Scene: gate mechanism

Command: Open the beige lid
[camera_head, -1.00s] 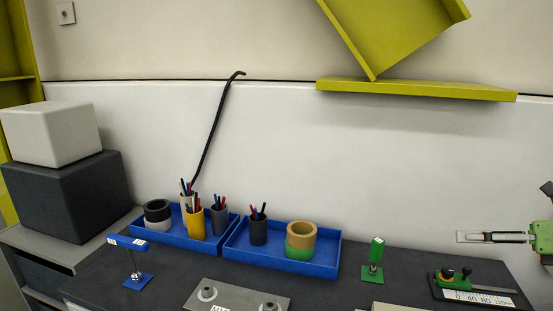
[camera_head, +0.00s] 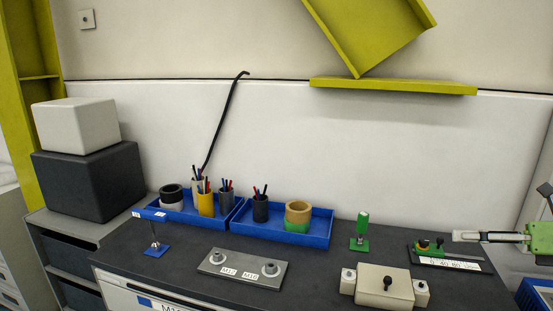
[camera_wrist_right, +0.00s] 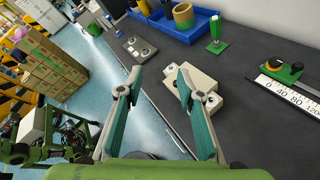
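The beige lid (camera_head: 375,279) is the top of a small beige box near the front edge of the dark table, with a black knob on it. Small beige blocks flank it on both sides. In the right wrist view the beige box (camera_wrist_right: 206,103) is partly hidden behind a finger. My right gripper (camera_wrist_right: 159,75) is open and empty, with its fingers spread to the left of and partly over the box in that view. In the head view my right gripper (camera_head: 456,236) is at the right, above the table and apart from the lid. My left gripper is not in view.
A grey plate (camera_head: 243,269) with two round fittings lies left of the lid. A green post (camera_head: 362,228) and a ruler device (camera_head: 450,261) stand behind it. Blue trays (camera_head: 282,234) hold cups and pens. Dark table surface is bare between these things.

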